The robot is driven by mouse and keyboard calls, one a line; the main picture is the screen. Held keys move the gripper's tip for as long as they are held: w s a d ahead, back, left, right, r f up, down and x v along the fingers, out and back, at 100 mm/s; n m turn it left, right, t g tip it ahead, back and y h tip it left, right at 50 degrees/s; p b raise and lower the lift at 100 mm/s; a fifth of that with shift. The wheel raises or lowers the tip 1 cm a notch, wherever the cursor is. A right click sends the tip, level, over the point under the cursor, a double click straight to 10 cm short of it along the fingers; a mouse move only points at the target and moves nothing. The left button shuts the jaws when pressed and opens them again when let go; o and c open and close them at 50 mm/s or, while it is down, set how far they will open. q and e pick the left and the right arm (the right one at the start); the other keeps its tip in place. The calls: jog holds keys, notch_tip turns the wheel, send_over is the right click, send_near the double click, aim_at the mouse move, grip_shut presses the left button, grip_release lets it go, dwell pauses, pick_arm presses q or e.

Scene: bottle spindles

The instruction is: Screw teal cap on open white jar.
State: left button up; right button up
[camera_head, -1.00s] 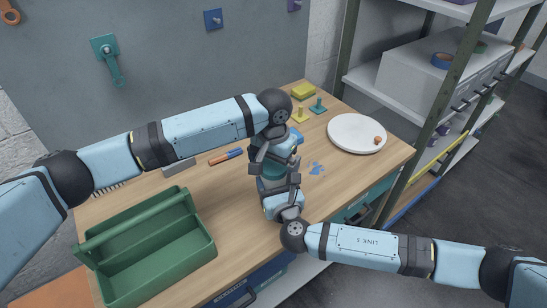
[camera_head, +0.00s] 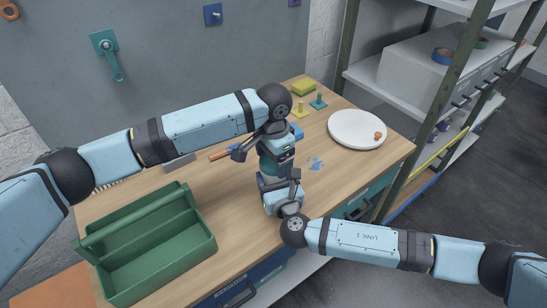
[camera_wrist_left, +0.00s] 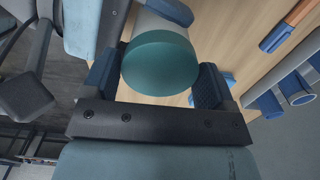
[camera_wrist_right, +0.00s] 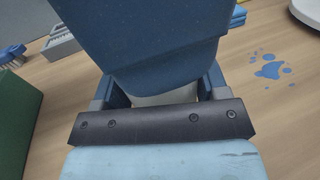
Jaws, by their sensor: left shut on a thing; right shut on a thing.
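The teal cap (camera_wrist_left: 160,65) sits on top of the white jar (camera_wrist_left: 160,25) in the left wrist view, its round top facing my left palm. In the head view only a piece of the cap (camera_head: 269,166) shows between the two grippers. My left gripper (camera_head: 268,152) is above, shut on the cap, with a finger on either side of it. My right gripper (camera_head: 279,181) is below, shut on the jar's body. In the right wrist view a strip of the white jar (camera_wrist_right: 165,98) shows under my left gripper. The jar's mouth and threads are hidden.
A green open toolbox (camera_head: 150,240) stands at the front left. A white plate (camera_head: 352,130) with a small orange piece lies at the right. Yellow and teal pegs (camera_head: 318,102), a yellow block (camera_head: 303,88) and a blue paint mark (camera_head: 316,163) are nearby. A shelf rack stands at right.

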pick_arm(q)
jog(key=o, duration=0.9)
notch_tip(320, 180, up, 12)
jog(key=shift+r, duration=0.1)
pick_arm(e)
jog(key=o, duration=1.8)
